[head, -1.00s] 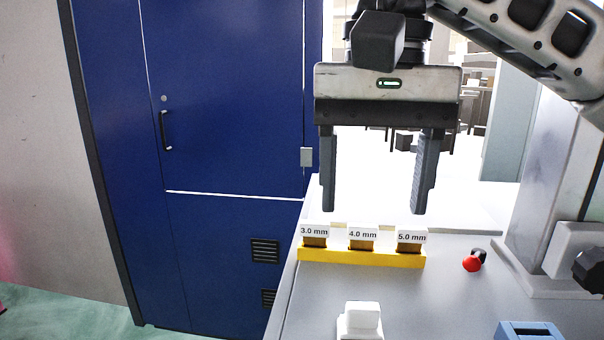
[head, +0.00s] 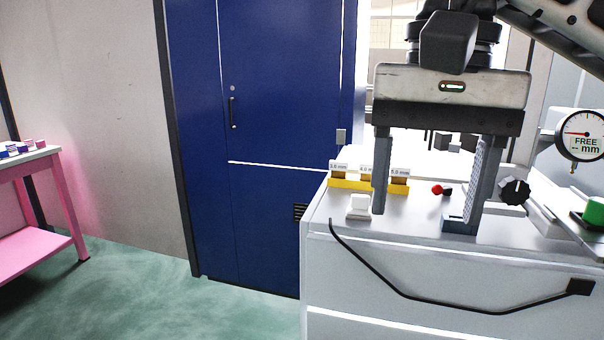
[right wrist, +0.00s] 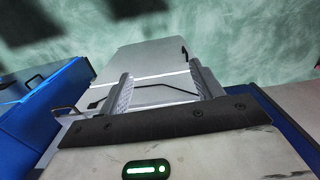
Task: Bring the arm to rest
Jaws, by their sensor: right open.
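My right gripper (head: 428,208) is open and empty in the head view. Its two grey fingers point down in front of the bench, with nothing between them. In the right wrist view the same gripper (right wrist: 165,88) shows its spread fingers, with the bench front and green floor beyond. My left gripper is not in view.
A pink table (head: 45,250) stands left; green floor between is clear.

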